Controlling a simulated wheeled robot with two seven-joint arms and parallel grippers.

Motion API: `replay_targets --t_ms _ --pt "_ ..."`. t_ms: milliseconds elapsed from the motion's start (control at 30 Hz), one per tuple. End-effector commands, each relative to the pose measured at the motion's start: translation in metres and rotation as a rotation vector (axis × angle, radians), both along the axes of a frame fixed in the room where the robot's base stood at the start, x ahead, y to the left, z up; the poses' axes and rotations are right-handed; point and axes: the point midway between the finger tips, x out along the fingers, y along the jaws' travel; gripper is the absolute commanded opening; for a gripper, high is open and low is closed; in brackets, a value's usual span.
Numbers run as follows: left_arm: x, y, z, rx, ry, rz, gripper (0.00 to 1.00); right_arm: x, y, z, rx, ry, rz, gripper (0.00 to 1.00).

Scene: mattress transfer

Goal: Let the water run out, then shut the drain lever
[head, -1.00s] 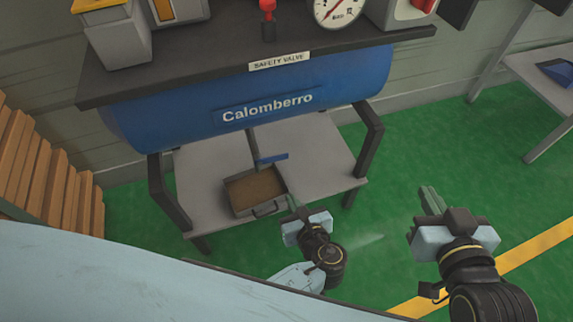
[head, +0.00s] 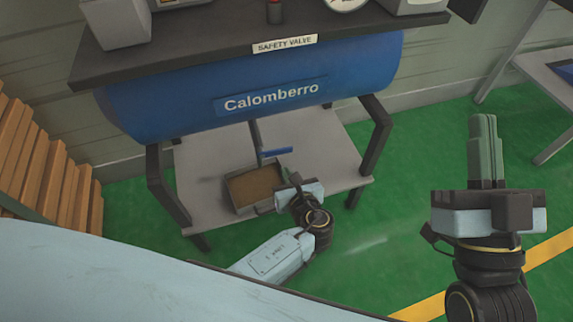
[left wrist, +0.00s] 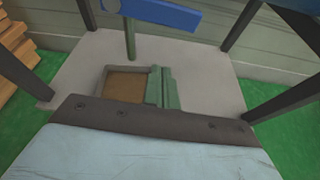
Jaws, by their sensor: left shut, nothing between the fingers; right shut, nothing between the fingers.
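The drain lever (head: 277,152) is a blue handle on a thin pipe beneath the blue tank (head: 155,112). It points right, across the pipe, and shows at the top of the left wrist view (left wrist: 165,16). A grey tray (head: 235,205) with a brown surface inside stands on the shelf below the pipe; I see no clear stream falling into it. My left gripper (head: 284,178) is shut and empty, by the tray's right side and below the lever, apart from the lever. It partly hides the tray. My right gripper (head: 482,120) is shut and empty, well to the right.
The tank's stand has dark legs (head: 375,137) and a light lower shelf (head: 335,150). A dark top shelf (head: 215,57) overhangs the tank. Wooden slats (head: 45,165) stand at the left. Green floor (head: 410,160) is free between the stand and my right gripper.

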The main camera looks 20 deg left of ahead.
Motion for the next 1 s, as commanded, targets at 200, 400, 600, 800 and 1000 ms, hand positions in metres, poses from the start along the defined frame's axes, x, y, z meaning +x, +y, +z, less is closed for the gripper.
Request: replay_targets --t_ms 200,400,600,800,1000 --pt "0.013 0.007 0.01 -0.004 -0.003 0.001 0.0 -0.007 -0.002 0.007 0.032 -0.109 -0.002 0.0" --pt "0.014 0.006 0.028 -0.002 -0.001 0.001 0.0 -0.01 -0.003 0.009 0.04 -0.136 -0.001 0.0" --pt "0.014 0.006 0.034 -0.001 0.0 0.0 0.0 -0.011 -0.003 0.01 0.044 -0.149 -0.002 0.0" --pt "0.014 0.006 0.035 -0.001 0.001 0.0 0.0 -0.011 -0.003 0.01 0.044 -0.15 -0.002 0.0" --pt "0.013 0.008 0.036 0.0 0.001 0.004 0.0 -0.007 -0.002 0.008 0.034 -0.118 -0.002 0.0"
